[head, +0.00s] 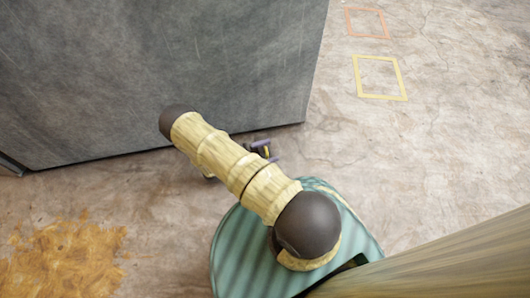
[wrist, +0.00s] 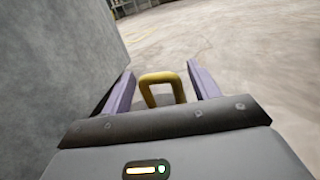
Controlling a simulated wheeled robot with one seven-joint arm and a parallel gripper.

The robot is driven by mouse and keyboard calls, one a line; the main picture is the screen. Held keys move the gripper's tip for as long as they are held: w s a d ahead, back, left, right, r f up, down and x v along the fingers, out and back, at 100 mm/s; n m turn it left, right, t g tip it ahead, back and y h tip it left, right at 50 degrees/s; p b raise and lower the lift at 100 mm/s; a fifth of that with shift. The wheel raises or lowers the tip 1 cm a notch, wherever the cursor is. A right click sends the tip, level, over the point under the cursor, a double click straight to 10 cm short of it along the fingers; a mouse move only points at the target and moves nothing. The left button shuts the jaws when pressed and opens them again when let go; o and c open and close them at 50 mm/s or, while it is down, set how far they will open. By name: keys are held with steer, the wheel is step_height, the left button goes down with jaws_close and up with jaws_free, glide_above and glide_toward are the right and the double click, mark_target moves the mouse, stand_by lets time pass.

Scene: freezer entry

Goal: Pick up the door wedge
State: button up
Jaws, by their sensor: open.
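A yellow, loop-shaped thing (wrist: 161,77), seemingly the door wedge or its handle, stands between the two purple fingers of my gripper (wrist: 161,70) in the wrist view. The fingers are apart, with a gap showing on each side of the loop. Its lower part is hidden behind the gripper body. In the head view my gripper (head: 265,151) shows partly past my arm, low near the base of the grey block. A small bit of yellow shows between its fingers there. Whether the loop touches the floor cannot be told.
A big grey block or door panel (head: 160,75) stands close on the left of my gripper. A yellow floor outline (head: 380,97) and an orange one (head: 366,37) lie at the upper right. A rusty stain (head: 65,260) marks the floor at lower left. Floor to the right is clear.

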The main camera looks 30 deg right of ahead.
jaws_close()
steer(key=shift+r, duration=0.1)
step_height(320, 180, up, 10)
steer(key=p, duration=0.7)
stand_by(0.5)
